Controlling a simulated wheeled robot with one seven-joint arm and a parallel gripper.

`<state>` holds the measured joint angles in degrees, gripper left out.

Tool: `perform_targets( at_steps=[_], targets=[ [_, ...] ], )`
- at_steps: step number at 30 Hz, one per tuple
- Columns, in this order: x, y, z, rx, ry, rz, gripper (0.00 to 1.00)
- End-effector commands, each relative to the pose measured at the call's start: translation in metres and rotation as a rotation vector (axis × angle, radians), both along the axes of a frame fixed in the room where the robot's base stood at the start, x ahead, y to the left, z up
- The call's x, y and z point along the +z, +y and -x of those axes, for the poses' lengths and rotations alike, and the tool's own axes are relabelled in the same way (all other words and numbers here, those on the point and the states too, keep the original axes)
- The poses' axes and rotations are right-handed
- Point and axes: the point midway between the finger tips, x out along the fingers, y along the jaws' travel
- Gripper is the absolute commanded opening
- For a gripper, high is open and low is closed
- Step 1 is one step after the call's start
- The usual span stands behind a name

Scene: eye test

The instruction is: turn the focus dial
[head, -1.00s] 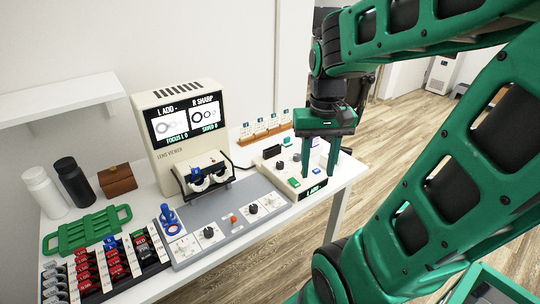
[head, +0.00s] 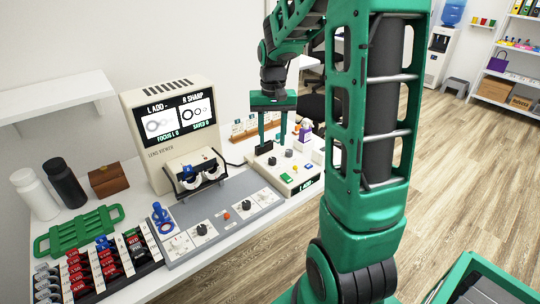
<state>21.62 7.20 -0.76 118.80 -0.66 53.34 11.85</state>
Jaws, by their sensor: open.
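The cream control box (head: 304,181) sits at the table's right end, with black dials (head: 288,153) (head: 272,161), coloured buttons and a small display on its front. I cannot read which dial is marked focus. My gripper (head: 272,143) points down, open and empty, over the back left of this box; a dark block (head: 264,147) shows by its fingertips. Whether they touch anything is unclear. The cream lens viewer (head: 164,153) stands to the left; its screen (head: 180,118) reads "L ADD -", "R SHARP", "FOCUS L 0" and "SAVED 0".
Small figures (head: 303,128) stand behind the control box.

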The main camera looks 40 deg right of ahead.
Motion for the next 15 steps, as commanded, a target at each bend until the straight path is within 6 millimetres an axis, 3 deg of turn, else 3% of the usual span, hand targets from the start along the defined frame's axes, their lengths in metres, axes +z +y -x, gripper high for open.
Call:
perform_targets(
  at_steps=[6,15],
  targets=[
    [-0.039,0.0,0.001,0.0,0.003,-0.001,0.4],
    [-0.067,0.0,0.001,0.0,0.002,0.0,0.4]
  ],
)
